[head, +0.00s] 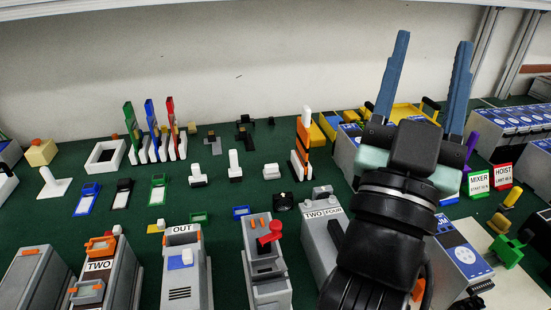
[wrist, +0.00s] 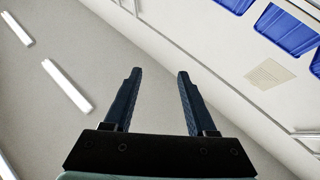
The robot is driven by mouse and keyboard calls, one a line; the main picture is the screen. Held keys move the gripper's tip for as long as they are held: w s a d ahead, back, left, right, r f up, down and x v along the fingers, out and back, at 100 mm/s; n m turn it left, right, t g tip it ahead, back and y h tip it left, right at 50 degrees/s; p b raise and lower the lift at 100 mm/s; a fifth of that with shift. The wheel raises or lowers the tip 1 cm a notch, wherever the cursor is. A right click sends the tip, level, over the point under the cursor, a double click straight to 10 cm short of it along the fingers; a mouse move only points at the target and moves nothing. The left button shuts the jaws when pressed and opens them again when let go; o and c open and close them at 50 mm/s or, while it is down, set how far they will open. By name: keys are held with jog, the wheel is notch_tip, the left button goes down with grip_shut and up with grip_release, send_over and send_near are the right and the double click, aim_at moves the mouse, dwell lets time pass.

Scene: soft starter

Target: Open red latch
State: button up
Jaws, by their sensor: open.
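A tall red piece (head: 172,118) stands upright on a white base at the end of a row with a blue one (head: 152,120) and a green one (head: 131,122), at the back left of the head view. A red lever (head: 270,232) sits on a grey box (head: 265,272) at the front middle. I cannot tell for sure which is the red latch. My gripper (head: 435,38) is raised at the right, fingers upward, well apart from both. Its fingers are spread with nothing between them, also in the wrist view (wrist: 158,72).
The dark green bench (head: 225,180) is crowded with small parts. Grey boxes, including the OUT box (head: 182,272), line the front. An orange and white upright piece (head: 302,145) stands left of my arm. A pale wall (head: 200,60) closes the back.

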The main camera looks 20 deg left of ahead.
jog(key=w+a+f+n+g+y+p, duration=0.2)
jog(key=w+f+y+p, duration=0.1)
jog(key=f+p, duration=0.45)
jog(key=n+g+y+p, duration=0.6)
jog(key=g+y+p, duration=0.2)
jog(key=p, duration=0.7)
send_near(277, 229)
jog(key=x, duration=1.1)
jog(key=shift+p, duration=0.4)
grip_shut()
